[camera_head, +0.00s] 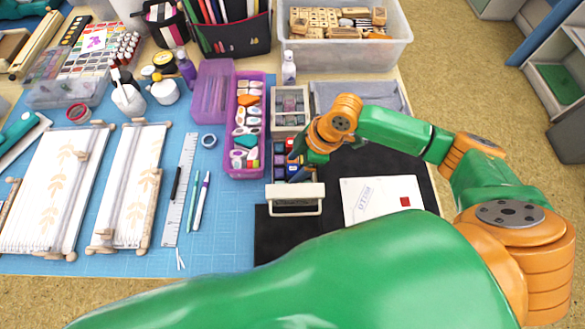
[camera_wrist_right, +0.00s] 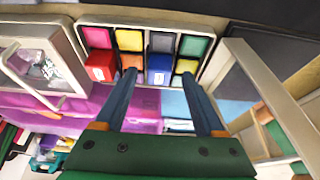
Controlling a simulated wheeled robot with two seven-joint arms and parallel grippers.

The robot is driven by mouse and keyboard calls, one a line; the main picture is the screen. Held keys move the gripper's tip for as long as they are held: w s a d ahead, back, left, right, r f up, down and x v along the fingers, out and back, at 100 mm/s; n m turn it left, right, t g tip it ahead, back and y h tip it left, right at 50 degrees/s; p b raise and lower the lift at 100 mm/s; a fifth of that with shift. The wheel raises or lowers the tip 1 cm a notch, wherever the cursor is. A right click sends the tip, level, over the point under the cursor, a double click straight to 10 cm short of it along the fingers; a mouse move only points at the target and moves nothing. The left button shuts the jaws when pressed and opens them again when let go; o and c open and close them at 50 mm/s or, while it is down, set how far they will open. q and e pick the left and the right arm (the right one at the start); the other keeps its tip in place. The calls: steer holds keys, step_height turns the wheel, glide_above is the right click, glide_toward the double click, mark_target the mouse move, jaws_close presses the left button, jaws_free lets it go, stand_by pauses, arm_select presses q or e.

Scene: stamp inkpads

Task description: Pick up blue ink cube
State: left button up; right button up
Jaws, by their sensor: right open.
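My right gripper (camera_wrist_right: 159,75) is open, with one fingertip on each side of the blue cube in this view. I cannot tell whether the fingers touch it. In the head view my right gripper (camera_head: 297,160) is over the ink tray (camera_head: 268,172) and partly hides the cubes. My left gripper is not in view.
A purple box of small erasers (camera_head: 229,163) stands just left of the tray. A white stamped card (camera_head: 382,200) lies on the black mat (camera_head: 428,192) to the right. A clear bin of wooden stamps (camera_head: 345,60) stands behind.

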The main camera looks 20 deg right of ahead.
steer(key=shift+w+f, duration=0.1)
jaws_close()
